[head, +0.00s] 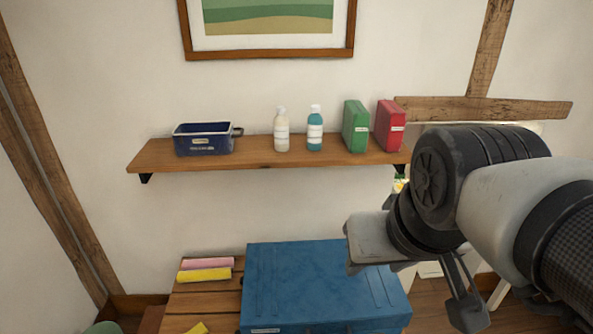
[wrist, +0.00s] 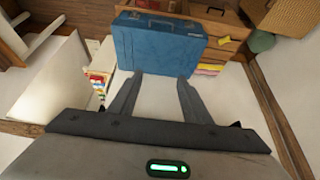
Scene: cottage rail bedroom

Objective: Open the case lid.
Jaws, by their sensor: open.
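The blue case (head: 322,285) lies on a wooden top below the shelf, and its lid looks shut. It also shows in the wrist view (wrist: 160,48), at top centre, with its handle (wrist: 158,22) toward the top edge. My gripper (wrist: 159,78) is open and empty. Its two fingers point toward the case, and their tips overlap its lower edge in the wrist view. In the head view my gripper is at the right, above and beside the case's right side, partly hidden by my arm. I cannot tell the exact gap.
A wall shelf (head: 255,155) above the case carries a blue tin (head: 204,140), two bottles, a green box (head: 355,127) and a red box (head: 390,127). Pink (head: 207,263) and yellow (head: 205,275) items lie left of the case. A green object (wrist: 262,40) stands near the drawers.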

